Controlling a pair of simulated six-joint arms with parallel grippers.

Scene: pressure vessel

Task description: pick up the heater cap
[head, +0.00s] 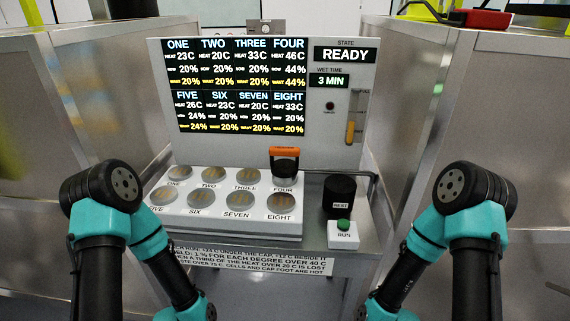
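The heater cap (285,166) has an orange handle on top and a dark body. It sits upright over the cell labelled FOUR at the back right of the white cell block (180,222). Nothing is touching its handle. Links of my left and right arms show at the lower left and lower right, both well apart from the cap. Neither gripper shows in the head view.
A black cylinder (340,192) with a small white label stands right of the block. A white box with a green RUN button (343,227) stands in front of it. The display panel (240,88) rises behind, reading READY. Metal walls flank both sides.

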